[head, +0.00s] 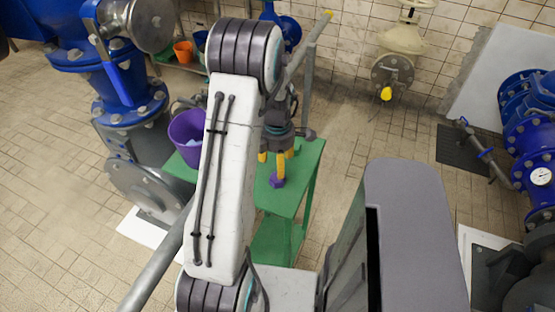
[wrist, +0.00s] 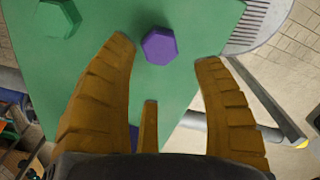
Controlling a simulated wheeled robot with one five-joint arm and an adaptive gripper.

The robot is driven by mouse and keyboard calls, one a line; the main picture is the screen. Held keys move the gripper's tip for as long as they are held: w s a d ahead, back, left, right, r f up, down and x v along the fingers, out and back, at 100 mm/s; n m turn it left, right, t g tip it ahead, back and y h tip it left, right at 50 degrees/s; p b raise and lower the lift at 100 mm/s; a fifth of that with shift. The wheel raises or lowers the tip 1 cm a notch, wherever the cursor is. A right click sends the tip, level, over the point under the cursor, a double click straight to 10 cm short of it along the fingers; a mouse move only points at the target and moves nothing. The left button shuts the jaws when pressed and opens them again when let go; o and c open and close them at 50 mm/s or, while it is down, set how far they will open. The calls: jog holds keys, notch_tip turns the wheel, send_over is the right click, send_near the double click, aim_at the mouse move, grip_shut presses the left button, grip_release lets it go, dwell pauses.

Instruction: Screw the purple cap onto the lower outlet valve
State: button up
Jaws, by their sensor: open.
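The purple cap (head: 277,181) stands on the green table (head: 310,165), below my gripper (head: 276,160). In the wrist view, the cap (wrist: 159,45) shows its hexagonal top between and slightly beyond the tips of my yellow fingers. My gripper (wrist: 163,52) is open, with no finger visibly touching the cap. At the right of the head view, a thin grey branch pipe with a small blue-handled valve (head: 484,153) leads to blue pipework. I cannot tell for certain whether this is the lower outlet valve.
A green hexagonal cap (wrist: 58,18) lies nearby. A purple bucket (head: 187,132) stands at the table's left. A cream valve (head: 402,38) with a yellow part (head: 386,93) is on the back wall. Blue pipework (head: 530,125) stands right. Tiled floor (head: 340,150) is clear right of the table.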

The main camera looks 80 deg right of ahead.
aim_at(277, 180)
notch_tip(277, 180, down, 9)
jog(key=b, duration=0.6)
jog(key=shift+r, duration=0.2)
jog(key=shift+c, duration=0.2)
jog(key=c, duration=1)
jog(key=shift+r+p, duration=1.85)
jog(key=shift+r, duration=1.25)
